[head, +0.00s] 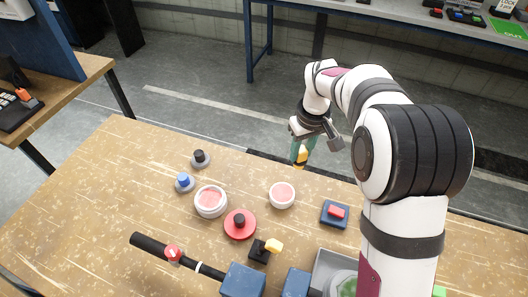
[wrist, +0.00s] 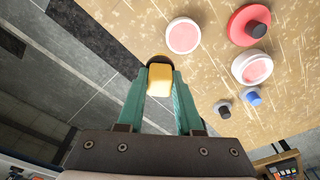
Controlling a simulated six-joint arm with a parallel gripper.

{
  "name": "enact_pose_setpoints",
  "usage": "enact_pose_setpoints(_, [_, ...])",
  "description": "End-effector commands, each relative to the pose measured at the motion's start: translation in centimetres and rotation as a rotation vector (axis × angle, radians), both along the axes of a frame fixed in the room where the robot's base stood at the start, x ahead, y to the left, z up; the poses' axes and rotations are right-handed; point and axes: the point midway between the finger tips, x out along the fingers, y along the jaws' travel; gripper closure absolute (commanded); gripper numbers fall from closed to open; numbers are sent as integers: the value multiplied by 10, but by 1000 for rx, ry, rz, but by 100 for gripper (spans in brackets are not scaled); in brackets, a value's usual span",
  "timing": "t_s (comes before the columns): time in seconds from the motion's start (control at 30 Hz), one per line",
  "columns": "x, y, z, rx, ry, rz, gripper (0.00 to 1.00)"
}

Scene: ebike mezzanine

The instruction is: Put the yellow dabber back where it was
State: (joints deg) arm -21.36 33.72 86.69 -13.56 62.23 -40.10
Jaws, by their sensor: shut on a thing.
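The yellow dabber (head: 300,160) is held between the fingertips of my gripper (head: 298,150), near the table's far edge. In the wrist view, the dabber (wrist: 159,80) shows a yellow block end with a dark round part behind it, and the green fingers of my gripper (wrist: 160,90) close on its sides. Whether the dabber touches the table is unclear. A black dabber (head: 200,157) and a blue dabber (head: 184,181) stand on small grey round bases at the left. No empty grey base is clearly visible.
Two white round pots with pink tops (head: 210,201) (head: 282,195), a red disc (head: 238,231) with a black knob, and a blue square (head: 335,222) with a red block are nearby. A black-and-yellow piece (head: 265,248), a black rod (head: 150,243) and a grey tray (head: 325,270) lie in front.

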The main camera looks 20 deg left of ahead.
Motion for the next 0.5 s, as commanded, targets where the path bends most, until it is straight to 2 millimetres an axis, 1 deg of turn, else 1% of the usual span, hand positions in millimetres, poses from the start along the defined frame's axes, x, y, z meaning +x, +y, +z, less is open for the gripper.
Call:
enact_pose_setpoints(0.17, [-1,34,-23,0,1,46,100])
enact_pose_setpoints(0.3, [-6,78,-50,0,1,46,100])
enact_pose_setpoints(0.4, [-8,104,-66,0,0,43,100])
enact_pose_setpoints(0.5, [-8,121,-75,0,-1,40,100])
